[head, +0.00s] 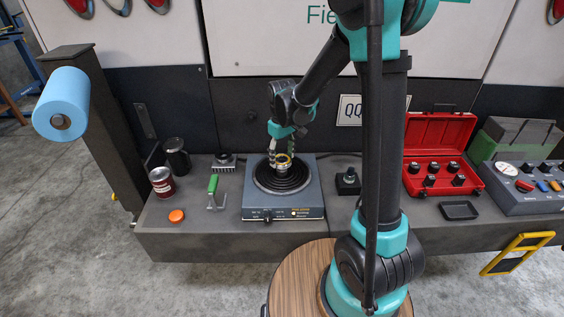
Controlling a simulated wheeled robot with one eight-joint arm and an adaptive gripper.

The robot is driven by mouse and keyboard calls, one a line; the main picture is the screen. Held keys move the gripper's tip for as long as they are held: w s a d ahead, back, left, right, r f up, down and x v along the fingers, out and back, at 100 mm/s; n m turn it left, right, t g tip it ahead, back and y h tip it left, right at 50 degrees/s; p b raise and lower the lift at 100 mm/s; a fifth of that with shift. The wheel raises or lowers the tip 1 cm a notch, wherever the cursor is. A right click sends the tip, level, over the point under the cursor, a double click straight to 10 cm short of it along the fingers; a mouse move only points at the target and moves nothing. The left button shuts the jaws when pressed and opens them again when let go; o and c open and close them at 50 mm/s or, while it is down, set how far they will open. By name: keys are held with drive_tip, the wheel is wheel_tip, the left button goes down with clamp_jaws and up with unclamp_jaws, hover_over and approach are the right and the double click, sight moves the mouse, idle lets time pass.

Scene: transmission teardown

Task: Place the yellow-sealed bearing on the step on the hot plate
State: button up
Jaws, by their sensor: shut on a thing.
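The hot plate (256,198) is a grey-blue unit with a round black ringed top and controls on its front face. It sits on the grey bench. My gripper (281,158) points down over the back half of the hot plate's round top. It is shut on the yellow-sealed bearing (284,161), a small ring with a yellow band. The bearing is over the plate's centre or slightly behind it. I cannot tell whether the bearing touches the plate. The step is not clearly distinguishable from the black rings at this size.
Left of the hot plate are a green-handled tool (213,188), an orange cap (176,216), a dark red can (162,181) and a black mug (177,155). A small black block (348,182) is at right. Beyond are a black tray (459,210) and an open red case (439,135).

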drive_tip(key=shift+f, duration=1.25)
drive_tip(key=shift+f, duration=0.1)
drive_tip(key=o, duration=1.4)
wheel_tip(320, 180, up, 12)
drive_tip(key=s+d+f+m+t, duration=0.2)
drive_tip(key=s+d+f+m, duration=0.2)
drive_tip(key=s+d, duration=0.5)
drive_tip(key=s+d+f+m+t, duration=0.2)
drive_tip(key=s+d+f+m, duration=0.2)
drive_tip(key=s+d, duration=0.4)
drive_tip(key=shift+s+d, duration=0.4)
drive_tip(key=shift+s, duration=0.45)
